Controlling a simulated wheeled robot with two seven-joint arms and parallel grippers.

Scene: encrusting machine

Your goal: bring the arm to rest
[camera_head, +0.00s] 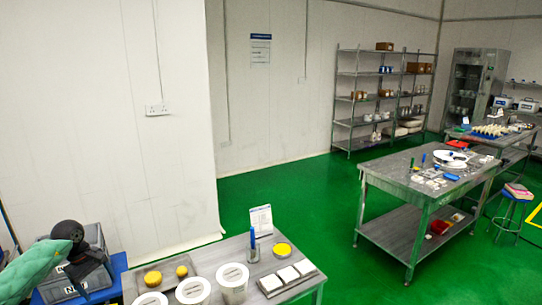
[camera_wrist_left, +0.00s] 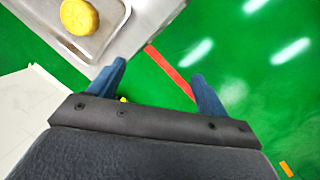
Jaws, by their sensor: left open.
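My left gripper (camera_wrist_left: 158,82) is open in the left wrist view. Its two blue fingers stand apart with nothing between them, above the green floor. In the head view my left arm comes in at the lower left edge, beside the near table (camera_head: 225,254). My left gripper's dark body shows there, but its fingertips are hard to make out. A tray (camera_head: 166,267) with two round yellow pieces (camera_head: 153,279) lies on the left part of that table. One yellow piece (camera_wrist_left: 79,16) on its tray shows at the upper left of the left wrist view. My right gripper is not in view.
White round tubs (camera_head: 233,276), a small sign (camera_head: 261,220), a yellow-filled bowl (camera_head: 282,250) and a tray of white squares (camera_head: 287,275) stand on the near table. A grey crate (camera_head: 95,281) stands left of it. Green floor is open between the tables.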

